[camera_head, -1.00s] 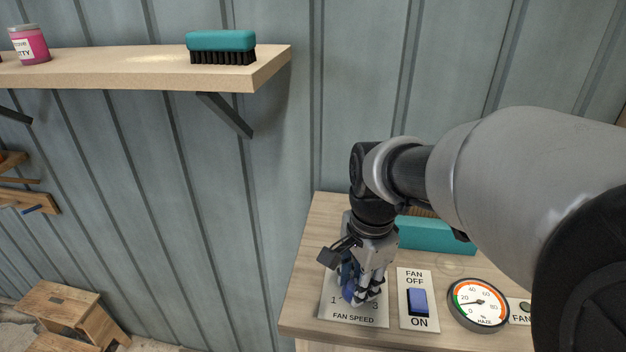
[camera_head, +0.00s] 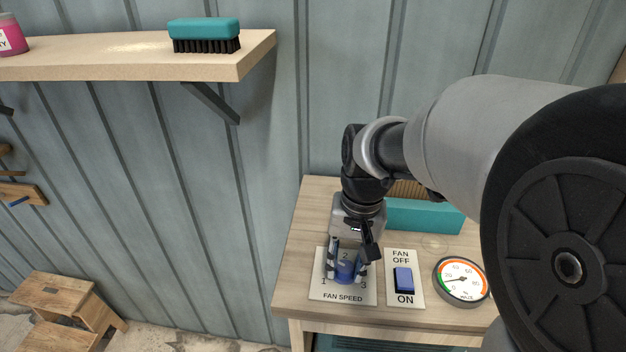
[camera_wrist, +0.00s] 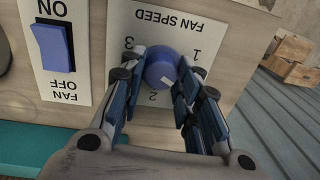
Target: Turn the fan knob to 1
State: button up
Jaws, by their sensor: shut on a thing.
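The blue fan knob (camera_head: 346,272) stands on the white FAN SPEED plate (camera_head: 343,298), which carries the numbers 1, 2 and 3. My gripper (camera_head: 346,268) points down over the plate, with a finger on each side of the knob. In the wrist view my gripper (camera_wrist: 153,72) is shut on the round knob (camera_wrist: 161,68). A small pale mark on the knob's lower right edge lies between 2 and 1, seemingly nearer 2. The fingers partly cover the knob's sides.
The FAN OFF/ON plate with a blue rocker switch (camera_head: 404,280) is just right of the FAN SPEED plate. A round haze gauge (camera_head: 461,281) sits further right. A teal box (camera_head: 425,216) lies behind. A shelf (camera_head: 150,60) with a brush (camera_head: 204,36) is at upper left.

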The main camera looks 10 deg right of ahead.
aim_at(348, 262)
jog(key=n, duration=0.5)
jog(key=shift+n+p, duration=0.3)
jog(key=shift+p, duration=0.1)
jog(key=n, duration=0.5)
jog(key=shift+w+n+g+p, duration=0.1)
jog(key=shift+n+g+p, duration=0.2)
jog(key=o, duration=1.1)
jog(key=shift+r, duration=0.1)
jog(key=r, duration=1.1)
jog(key=shift+w+d+r, duration=0.25)
jog(key=shift+r, duration=0.15)
